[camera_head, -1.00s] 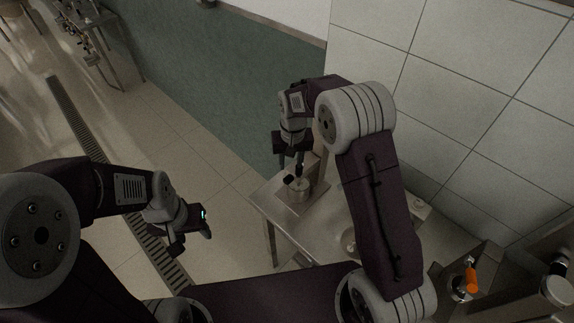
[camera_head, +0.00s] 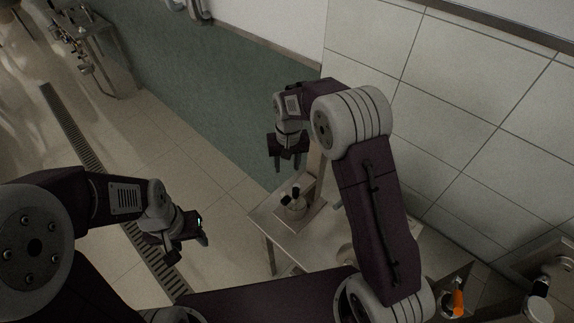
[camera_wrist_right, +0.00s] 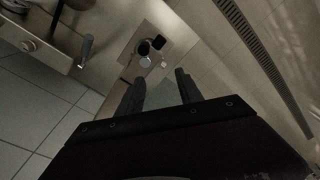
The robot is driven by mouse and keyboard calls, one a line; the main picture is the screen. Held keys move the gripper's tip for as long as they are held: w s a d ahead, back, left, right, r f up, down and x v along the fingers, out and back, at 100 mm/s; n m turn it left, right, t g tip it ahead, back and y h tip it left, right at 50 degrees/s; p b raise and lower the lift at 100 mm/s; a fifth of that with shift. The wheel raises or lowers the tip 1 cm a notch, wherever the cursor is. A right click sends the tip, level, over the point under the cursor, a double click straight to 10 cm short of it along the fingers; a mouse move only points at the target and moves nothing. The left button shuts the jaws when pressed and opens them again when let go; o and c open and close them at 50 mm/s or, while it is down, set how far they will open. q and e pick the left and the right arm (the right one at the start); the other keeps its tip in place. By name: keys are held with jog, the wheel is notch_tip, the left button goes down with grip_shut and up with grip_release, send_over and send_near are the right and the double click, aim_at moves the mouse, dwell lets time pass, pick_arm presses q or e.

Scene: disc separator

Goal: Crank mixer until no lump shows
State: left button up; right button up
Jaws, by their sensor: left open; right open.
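A small round steel device with two black knobs (camera_head: 290,207), perhaps the mixer, stands on a steel table; I cannot make out a crank or any lump. It also shows in the right wrist view, where its black parts (camera_wrist_right: 148,47) lie beyond my fingertips. My right gripper (camera_head: 288,168) is open and empty, above and apart from this device in the head view; its two fingers (camera_wrist_right: 159,78) also show in the wrist view with nothing between them. My left gripper (camera_head: 203,232) is open and empty over the floor at the left.
The steel table (camera_head: 262,222) has a bare front left corner. An orange handle (camera_head: 458,303) stands on equipment at the lower right. A tiled wall (camera_head: 460,120) closes off the right side. A lever (camera_wrist_right: 86,48) shows at the upper left of the wrist view.

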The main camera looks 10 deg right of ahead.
notch_tip(320, 180, up, 10)
jog(key=s+b, duration=0.1)
jog(key=shift+r, duration=0.2)
dwell(0.6)
